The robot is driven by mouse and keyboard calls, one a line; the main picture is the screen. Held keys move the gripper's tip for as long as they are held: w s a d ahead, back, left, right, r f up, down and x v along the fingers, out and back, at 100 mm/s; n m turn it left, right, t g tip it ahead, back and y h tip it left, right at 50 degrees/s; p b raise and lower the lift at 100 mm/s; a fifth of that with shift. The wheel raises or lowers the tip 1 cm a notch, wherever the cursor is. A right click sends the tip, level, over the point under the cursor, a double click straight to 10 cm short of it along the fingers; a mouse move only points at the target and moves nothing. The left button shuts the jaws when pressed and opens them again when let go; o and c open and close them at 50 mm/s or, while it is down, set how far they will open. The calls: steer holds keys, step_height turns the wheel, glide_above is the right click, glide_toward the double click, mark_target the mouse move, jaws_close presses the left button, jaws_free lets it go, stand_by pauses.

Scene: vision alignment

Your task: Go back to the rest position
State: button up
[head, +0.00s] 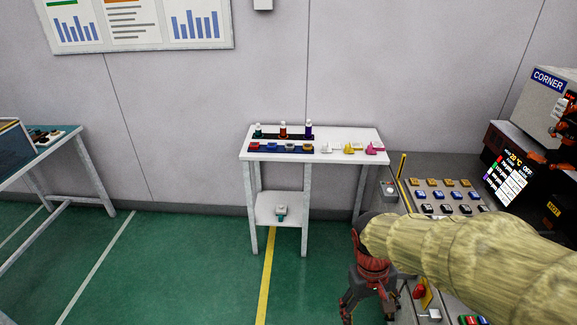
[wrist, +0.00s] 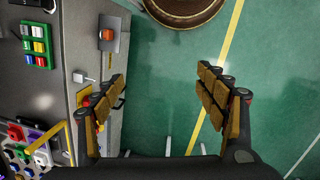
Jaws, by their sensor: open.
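My gripper (head: 357,297) hangs at the end of my arm at the lower right of the head view, pointing down, in front of the grey machine console. In the wrist view my gripper (wrist: 162,98) is open, with its two padded fingers wide apart. The left finger overlaps the console's edge in that view. My arm, in a tan sleeve, hides part of the console in the head view.
The console (head: 440,188) with several buttons stands at the right. A white table (head: 377,159) with bottles and small coloured parts stands against the wall. Another table (head: 62,150) is at the far left. Open green floor (head: 180,265) with painted lines lies between them.

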steer(key=s+r+m+t+p, duration=0.1)
steer(key=s+r+t, duration=0.2)
steer(key=r, duration=0.6)
steer(key=s+r+t+y+p, duration=0.1)
steer(key=s+r+t+p, duration=0.1)
steer(key=r, duration=0.8)
steer(key=shift+s+a+m+t, duration=0.15)
steer(key=shift+s+m+t, duration=0.25)
steer(key=shift+s+t, duration=0.65)
steer(key=shift+s+r, duration=0.1)
steer(key=shift+c, duration=0.9)
